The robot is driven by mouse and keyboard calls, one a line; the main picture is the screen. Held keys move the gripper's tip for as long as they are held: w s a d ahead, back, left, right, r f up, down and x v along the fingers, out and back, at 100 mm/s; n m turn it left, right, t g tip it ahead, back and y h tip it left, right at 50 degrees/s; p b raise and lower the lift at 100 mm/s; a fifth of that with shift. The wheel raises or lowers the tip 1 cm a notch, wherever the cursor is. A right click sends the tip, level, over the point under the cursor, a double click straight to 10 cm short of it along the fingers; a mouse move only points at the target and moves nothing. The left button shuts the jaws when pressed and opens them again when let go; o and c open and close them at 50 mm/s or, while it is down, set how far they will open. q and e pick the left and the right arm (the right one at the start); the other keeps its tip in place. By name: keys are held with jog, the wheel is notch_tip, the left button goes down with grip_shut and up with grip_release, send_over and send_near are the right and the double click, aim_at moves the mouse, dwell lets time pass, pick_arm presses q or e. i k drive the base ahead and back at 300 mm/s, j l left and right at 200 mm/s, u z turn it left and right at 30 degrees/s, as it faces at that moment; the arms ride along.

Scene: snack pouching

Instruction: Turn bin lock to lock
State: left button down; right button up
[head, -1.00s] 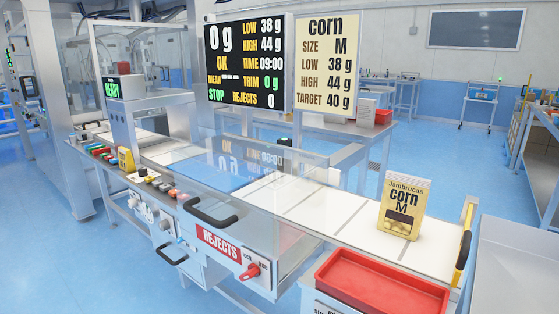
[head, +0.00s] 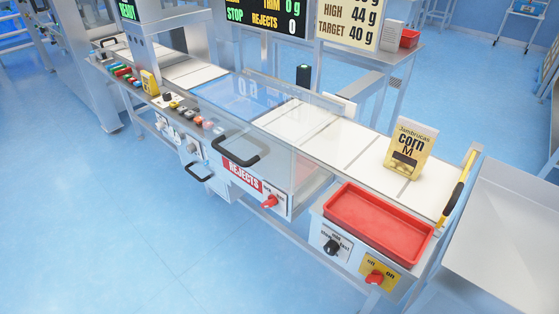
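The reject bin (head: 197,165) is under the conveyor, with a red REJECTS label (head: 242,175) on its front. The bin lock is a red knob (head: 270,201) on the panel to the right of that label. Its small markings are too blurred to read, so I cannot tell which setting it is at. Neither of my grippers is in the head view.
A red tray (head: 376,222) stands at the conveyor's right end, above a black knob (head: 332,246) and another red knob on a yellow plate (head: 375,277). A yellow corn pouch (head: 408,150) stands on the white belt (head: 330,140). The blue floor at front left is clear.

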aim_at(269, 203)
jog(key=i+j+z, duration=0.1)
jog(key=j+z, duration=0.25)
jog(key=i+j+z, duration=0.1)
jog(key=j+z, duration=0.45)
jog(key=z, duration=0.2)
